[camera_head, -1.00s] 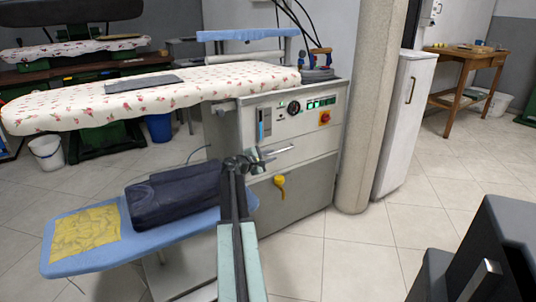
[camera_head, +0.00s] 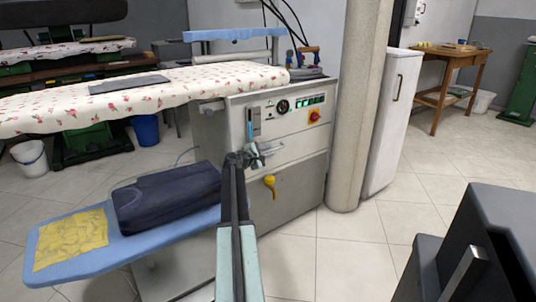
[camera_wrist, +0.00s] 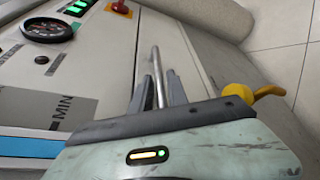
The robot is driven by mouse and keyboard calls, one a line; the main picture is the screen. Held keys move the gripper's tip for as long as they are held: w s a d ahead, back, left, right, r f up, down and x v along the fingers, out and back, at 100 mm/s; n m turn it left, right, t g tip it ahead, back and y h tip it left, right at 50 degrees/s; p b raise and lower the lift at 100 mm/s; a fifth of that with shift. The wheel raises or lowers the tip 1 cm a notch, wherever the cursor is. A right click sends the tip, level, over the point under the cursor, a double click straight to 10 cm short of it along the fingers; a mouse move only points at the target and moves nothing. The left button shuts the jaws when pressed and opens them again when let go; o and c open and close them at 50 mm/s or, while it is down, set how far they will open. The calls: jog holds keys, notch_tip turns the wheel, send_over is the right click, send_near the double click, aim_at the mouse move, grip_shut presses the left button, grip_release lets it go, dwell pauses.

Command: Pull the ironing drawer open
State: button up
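The ironing drawer (camera_head: 300,146) is the pale front panel of the ironing machine cabinet, below the control panel. It looks flush with the cabinet. Its metal bar handle (camera_head: 274,151) sticks out beside my gripper (camera_head: 256,156). In the wrist view the handle (camera_wrist: 157,70) runs between the two grey fingers of my gripper (camera_wrist: 159,92). The fingers are apart, one on each side of the bar, with gaps visible. The handle's near end is hidden behind the gripper body.
A yellow valve handle (camera_head: 269,182) juts out below the drawer. A blue ironing board (camera_head: 75,262) with a dark cushion (camera_head: 165,197) lies left of my arm. A round column (camera_head: 357,110) stands right of the cabinet (camera_head: 300,185). Floor in front is partly clear.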

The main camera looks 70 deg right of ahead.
grip_shut()
jog(key=shift+w+a, duration=0.1)
jog(key=shift+w, duration=0.05)
dwell(1.2)
